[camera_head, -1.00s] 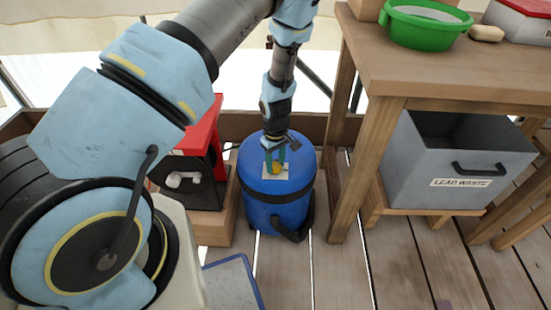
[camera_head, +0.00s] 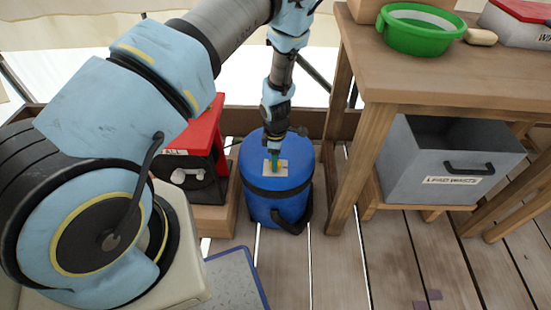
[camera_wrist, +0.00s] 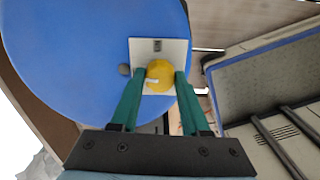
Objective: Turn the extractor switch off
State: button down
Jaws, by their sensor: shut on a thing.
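The extractor is a blue drum (camera_head: 277,203) with a black band, standing on the floor left of the table; its round blue top (camera_wrist: 60,60) fills much of the wrist view. A pale switch plate (camera_wrist: 172,50) lies on that top. A round yellow knob (camera_wrist: 160,74) with a small white mark sits on the plate. My gripper (camera_wrist: 156,78) has its green fingers closed on either side of the knob. In the head view my gripper (camera_head: 275,160) points down onto the plate (camera_head: 283,169), and the knob is mostly hidden there.
A wooden table (camera_head: 430,75) stands to the right with a green basin (camera_head: 417,28). A grey lead waste bin (camera_head: 440,165) sits on a low shelf beneath it. A red and black box (camera_head: 195,150) stands left of the drum. A blue-edged mat (camera_head: 235,280) lies in front.

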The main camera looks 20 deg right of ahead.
jog(key=shift+n, duration=0.4)
jog(key=shift+c, duration=1.9)
grip_release()
notch_tip(320, 180, up, 11)
jog(key=shift+p, duration=0.4)
jog(key=shift+f, duration=0.1)
